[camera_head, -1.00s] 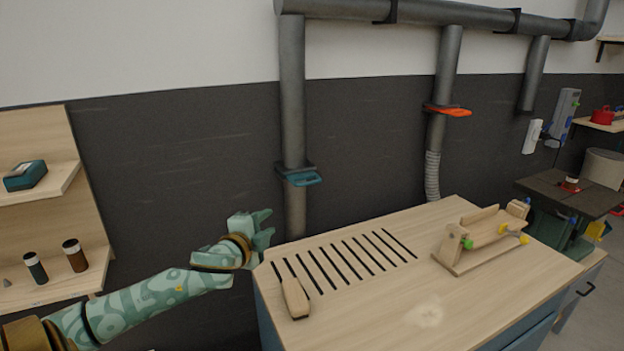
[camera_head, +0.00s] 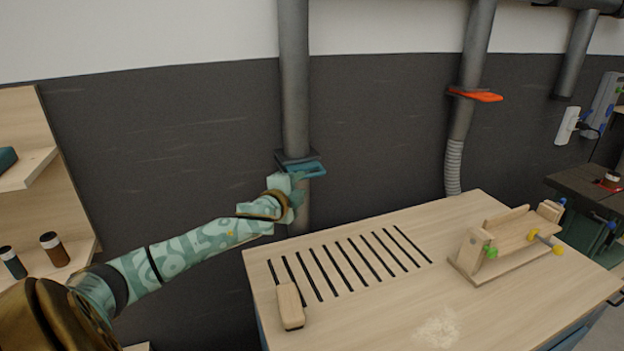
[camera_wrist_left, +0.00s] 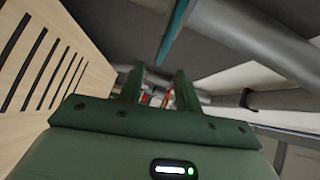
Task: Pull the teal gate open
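The teal gate (camera_head: 306,169) is a flat handle plate in a collar on the left vertical grey pipe (camera_head: 294,90), above the back left of the workbench. My left gripper (camera_head: 297,184) is just below and in front of it, overlapping its lower edge in the head view; I cannot tell whether they touch. In the left wrist view, the two fingers of my left gripper (camera_wrist_left: 159,80) stand apart with nothing between them. A teal edge (camera_wrist_left: 173,35) of the gate shows beyond and above the fingers there. My right gripper is not in view.
The workbench (camera_head: 370,310) has a slotted top, with a wooden block (camera_head: 290,306) at its left and a wooden jig (camera_head: 507,240) at its right. An orange gate (camera_head: 476,95) sits on another pipe. A shelf (camera_head: 30,170) stands at left.

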